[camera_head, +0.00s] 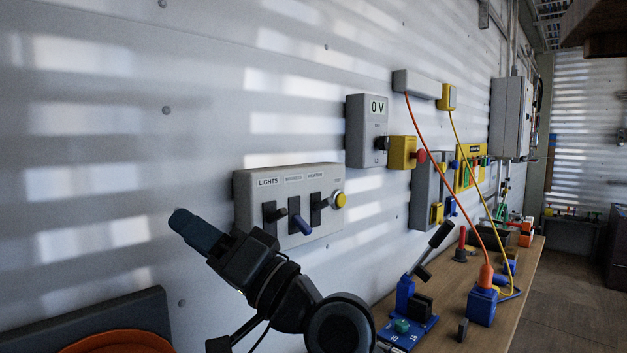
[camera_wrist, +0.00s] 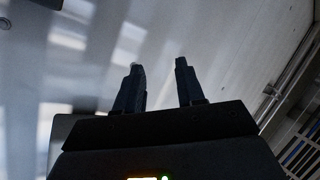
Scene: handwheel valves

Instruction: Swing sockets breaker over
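A grey breaker panel (camera_head: 245,190) is on the corrugated wall in the head view. It has three levers in dark slots. The left label reads LIGHTS and the right one HEATER; the middle label is too blurred to read surely. The left lever (camera_head: 276,214) and right lever (camera_head: 320,204) are dark. My gripper (camera_head: 182,221) is left of the panel, apart from the levers. In the wrist view my gripper (camera_wrist: 160,85) has its two fingers apart with nothing between them.
A yellow button (camera_head: 340,200) is at the panel's right side. A meter box (camera_head: 367,130) reading 0 V hangs above right. A wooden bench (camera_head: 447,322) with a blue lever device (camera_head: 405,292) and a blue socket block (camera_head: 481,307) stands at lower right. An orange round thing (camera_head: 115,343) is at lower left.

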